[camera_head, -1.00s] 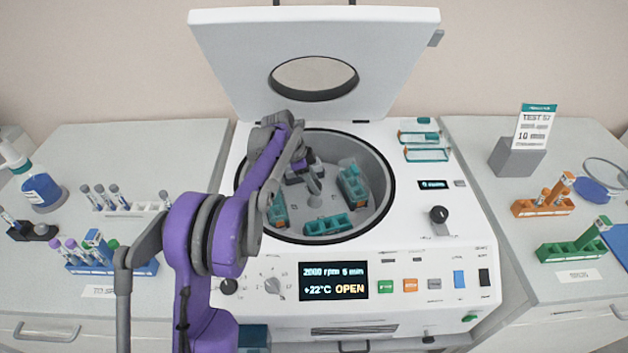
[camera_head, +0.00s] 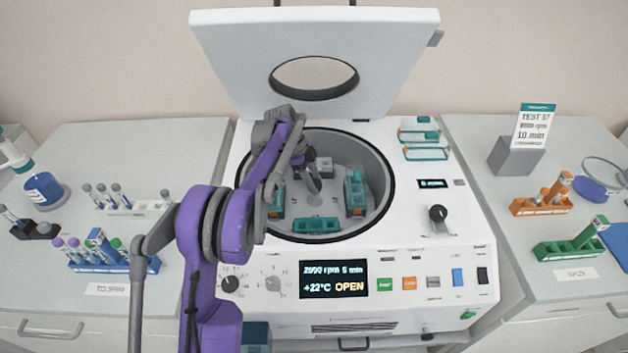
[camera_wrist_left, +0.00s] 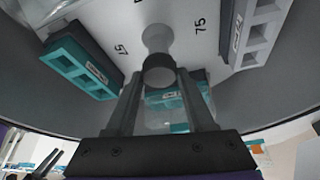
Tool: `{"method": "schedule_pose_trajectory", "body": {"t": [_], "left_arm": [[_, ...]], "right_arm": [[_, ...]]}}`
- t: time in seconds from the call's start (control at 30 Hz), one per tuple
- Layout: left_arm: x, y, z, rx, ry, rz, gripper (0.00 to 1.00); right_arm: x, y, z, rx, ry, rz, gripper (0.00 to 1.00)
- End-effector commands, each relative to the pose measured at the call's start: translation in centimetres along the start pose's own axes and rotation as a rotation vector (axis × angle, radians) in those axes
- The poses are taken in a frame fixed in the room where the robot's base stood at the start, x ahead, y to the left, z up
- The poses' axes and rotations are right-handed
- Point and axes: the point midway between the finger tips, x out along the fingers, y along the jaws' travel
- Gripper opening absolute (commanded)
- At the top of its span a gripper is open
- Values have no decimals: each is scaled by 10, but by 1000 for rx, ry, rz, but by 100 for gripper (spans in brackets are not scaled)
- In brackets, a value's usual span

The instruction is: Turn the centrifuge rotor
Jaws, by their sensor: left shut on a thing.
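The centrifuge (camera_head: 262,255) stands open with its lid raised. Its rotor (camera_head: 318,200) sits in the round bowl. The rotor carries teal buckets at the left (camera_head: 277,203), front (camera_head: 316,225) and right (camera_head: 355,192), and a grey one at the back (camera_head: 323,167). My left gripper (camera_head: 313,185) reaches down at the rotor's middle. In the left wrist view its fingers (camera_wrist_left: 162,82) are shut on the round hub knob (camera_wrist_left: 160,68). The fingers partly hide one teal bucket (camera_wrist_left: 165,97). My right gripper is not in view.
The raised lid (camera_head: 220,60) stands behind the bowl. Tube racks stand on the left bench (camera_head: 150,265) and right bench (camera_head: 570,290). A front display (camera_head: 333,279) reads OPEN. The bowl wall (camera_head: 380,180) closely surrounds the buckets.

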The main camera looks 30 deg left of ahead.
Motion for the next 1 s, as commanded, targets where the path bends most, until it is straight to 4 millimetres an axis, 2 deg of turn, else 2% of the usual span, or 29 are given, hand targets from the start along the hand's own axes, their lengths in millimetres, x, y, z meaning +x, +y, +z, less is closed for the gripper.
{"method": "schedule_pose_trajectory", "body": {"t": [0.03,0.07,0.2,0.57,0.67,1.0], "left_arm": [[0,0,1,0,-3,0,0],[0,0,1,0,-3,0,57],[0,0,1,0,-2,0,82],[-4,0,0,-1,-1,0,84],[-15,0,0,-2,-1,-1,84],[-83,0,0,-2,-1,-1,84]], "right_arm": [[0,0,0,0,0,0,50],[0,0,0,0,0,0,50],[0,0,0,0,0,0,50],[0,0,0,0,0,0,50],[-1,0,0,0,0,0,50],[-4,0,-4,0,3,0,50]]}}
